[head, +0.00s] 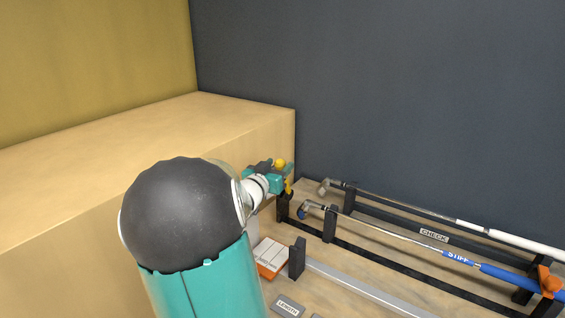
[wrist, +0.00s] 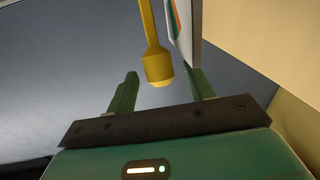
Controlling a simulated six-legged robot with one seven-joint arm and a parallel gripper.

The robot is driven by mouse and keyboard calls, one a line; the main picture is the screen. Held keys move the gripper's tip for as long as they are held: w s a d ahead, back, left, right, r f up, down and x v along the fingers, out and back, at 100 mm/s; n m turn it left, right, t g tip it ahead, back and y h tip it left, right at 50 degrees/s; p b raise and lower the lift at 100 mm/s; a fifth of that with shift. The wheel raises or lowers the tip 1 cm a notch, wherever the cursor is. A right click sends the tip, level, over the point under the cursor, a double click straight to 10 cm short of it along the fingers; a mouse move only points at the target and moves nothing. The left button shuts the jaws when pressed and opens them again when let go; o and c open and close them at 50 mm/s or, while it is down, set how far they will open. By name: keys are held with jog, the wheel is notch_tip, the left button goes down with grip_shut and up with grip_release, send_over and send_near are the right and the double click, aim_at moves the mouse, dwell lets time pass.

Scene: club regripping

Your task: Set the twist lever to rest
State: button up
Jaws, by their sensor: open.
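A yellow lever with a thick rounded end (wrist: 158,66) comes down from the top of the wrist view. Its end shows between the two green fingers of my gripper (wrist: 161,78), with space on both sides. The fingers are apart and hold nothing. The right finger looks closer to the lever than the left one. In the head view my gripper (head: 282,179) is at the end of the wooden block, with a yellow rounded part (head: 280,163) at it. My arm hides the lever's mount there.
A white panel with green and orange marks (wrist: 181,32) stands close to the right finger. Right of my gripper, a club with a blue grip (head: 505,277) and one with a white grip (head: 510,238) lie on black racks. A white and orange box (head: 269,257) sits below.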

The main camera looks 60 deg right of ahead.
aim_at(283, 161)
jog(key=shift+d, duration=1.8)
jog(key=shift+c, duration=0.4)
